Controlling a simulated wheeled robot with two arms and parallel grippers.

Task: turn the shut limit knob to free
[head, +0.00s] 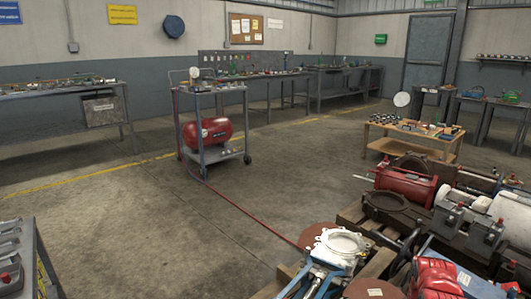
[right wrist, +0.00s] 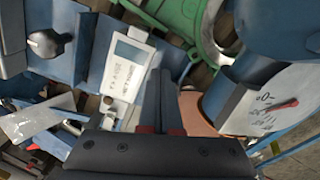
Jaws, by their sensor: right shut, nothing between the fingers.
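In the right wrist view, my right gripper (right wrist: 165,85) is shut and empty, with its dark fingers pointing up the picture. A black knob (right wrist: 45,42) sits on blue-grey equipment at the upper left, apart from the fingers. A white plate with dark markings and a red pointer (right wrist: 285,105) is at the right, also apart from the fingers. I cannot read which of these is the shut limit knob, or its setting. A white unit with a small display (right wrist: 128,60) lies just left of the fingertips. My left gripper is not in view.
In the head view, pallets at the lower right hold a white flanged valve part (head: 338,244), a red cylinder (head: 405,182) and other machinery. A trolley with a red tank (head: 208,131) stands mid-floor. The concrete floor (head: 150,220) left of the pallets is mostly clear.

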